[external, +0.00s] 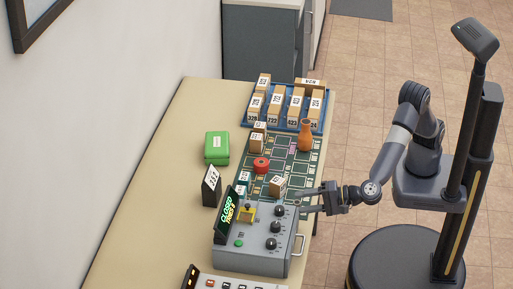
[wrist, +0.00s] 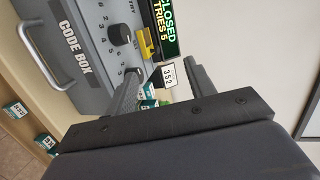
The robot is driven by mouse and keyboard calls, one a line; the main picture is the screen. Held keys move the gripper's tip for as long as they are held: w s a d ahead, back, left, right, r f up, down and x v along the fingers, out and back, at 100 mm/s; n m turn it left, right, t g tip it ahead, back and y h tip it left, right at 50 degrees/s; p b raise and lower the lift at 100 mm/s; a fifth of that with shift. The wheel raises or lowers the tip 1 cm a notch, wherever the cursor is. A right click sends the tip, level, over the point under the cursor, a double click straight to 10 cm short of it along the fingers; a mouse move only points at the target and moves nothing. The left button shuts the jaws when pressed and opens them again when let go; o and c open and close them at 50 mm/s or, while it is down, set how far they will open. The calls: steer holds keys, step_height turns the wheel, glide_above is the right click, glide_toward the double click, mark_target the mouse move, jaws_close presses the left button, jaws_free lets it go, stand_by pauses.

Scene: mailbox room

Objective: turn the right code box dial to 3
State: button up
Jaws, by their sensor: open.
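The grey code box (external: 252,260) stands at the table's near end with black dials on top; the right dial (external: 280,211) is the one closest to my gripper (external: 303,201). My gripper is open and empty, just beside that dial at the box's right side. In the wrist view the "CODE BOX" label (wrist: 75,52) and the middle dial (wrist: 119,35) show clearly. The right dial is largely hidden by the left finger (wrist: 126,100), so its setting cannot be read. A display (external: 229,211) on the box reads "CLOSED" with a tries line.
A yellow lever (external: 247,211) and green button (external: 239,243) sit on the box. A small wooden block (external: 277,185) stands close behind it. A 352 sign (external: 211,184), green box (external: 217,148), red round object (external: 261,165) and orange vase (external: 305,135) are farther back.

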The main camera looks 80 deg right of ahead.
mark_target(280, 213)
steer(key=s+d+n+t+h+b, duration=0.2)
steer(key=s+d+n+t+b, duration=0.15)
steer(key=n, duration=1.25)
step_height(280, 213, down, 7)
steer(key=shift+g, duration=0.35)
steer(key=w+p, duration=0.1)
steer(key=w, duration=0.2)
steer(key=w+p, duration=0.1)
steer(key=w, duration=0.3)
steer(key=w+a, duration=0.1)
steer(key=w, duration=0.2)
steer(key=shift+w+f+p, duration=0.25)
steer(key=shift+p, duration=0.15)
steer(key=shift+c, duration=0.3)
steer(key=c, duration=0.9)
steer(key=shift+y+b, duration=0.3)
